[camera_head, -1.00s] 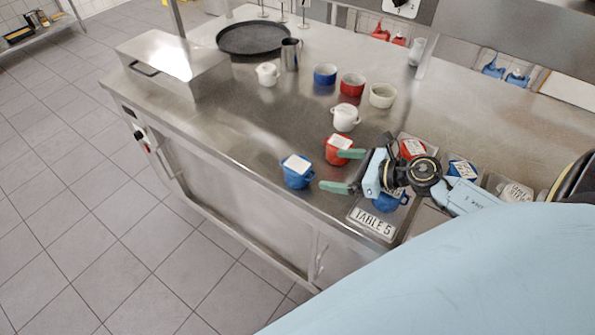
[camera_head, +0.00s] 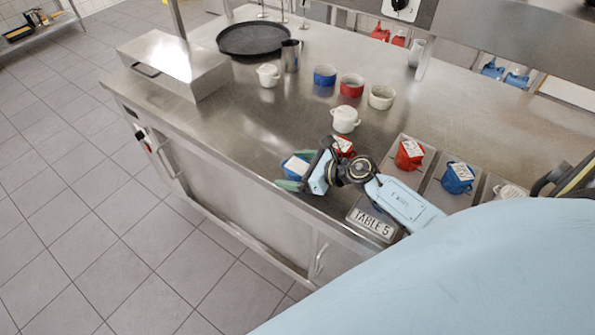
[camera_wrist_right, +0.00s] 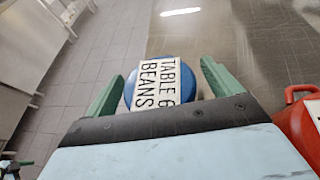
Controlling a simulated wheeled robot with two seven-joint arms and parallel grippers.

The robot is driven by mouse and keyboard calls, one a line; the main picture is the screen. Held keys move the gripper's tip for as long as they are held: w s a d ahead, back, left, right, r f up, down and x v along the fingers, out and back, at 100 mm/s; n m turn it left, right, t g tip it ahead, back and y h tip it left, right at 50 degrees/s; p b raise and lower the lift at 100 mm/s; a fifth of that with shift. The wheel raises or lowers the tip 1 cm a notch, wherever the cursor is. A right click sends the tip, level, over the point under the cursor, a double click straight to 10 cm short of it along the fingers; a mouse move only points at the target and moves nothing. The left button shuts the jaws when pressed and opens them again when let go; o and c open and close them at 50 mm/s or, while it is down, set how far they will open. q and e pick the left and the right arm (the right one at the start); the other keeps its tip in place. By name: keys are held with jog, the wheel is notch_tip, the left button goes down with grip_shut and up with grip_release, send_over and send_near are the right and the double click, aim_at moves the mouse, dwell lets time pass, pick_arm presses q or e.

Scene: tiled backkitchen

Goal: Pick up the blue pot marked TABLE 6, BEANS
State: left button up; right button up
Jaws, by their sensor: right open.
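The blue pot marked TABLE 6, BEANS (camera_head: 294,166) stands near the front edge of the steel counter in the head view, partly covered by my gripper. In the right wrist view the blue pot (camera_wrist_right: 129,93) and its white label (camera_wrist_right: 163,84) lie between the two green fingers. My right gripper (camera_head: 290,171) is open, with its fingers (camera_wrist_right: 158,85) on either side of the pot; I cannot tell if they touch it. My left gripper is not in the head view.
A red pot (camera_head: 344,147) stands close to my right gripper and also shows in the wrist view (camera_wrist_right: 300,122). A white pot (camera_head: 345,119) is behind it. Labelled trays, one marked TABLE 5 (camera_head: 374,224), are to the right, with red (camera_head: 409,154) and blue (camera_head: 458,178) pots.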

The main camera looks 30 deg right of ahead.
jog(key=shift+w+a+f, duration=0.25)
jog(key=shift+w, duration=0.05)
jog(key=c, duration=1.2)
jog(key=shift+r, duration=0.1)
jog(key=shift+c, duration=0.3)
jog(key=shift+r, duration=0.1)
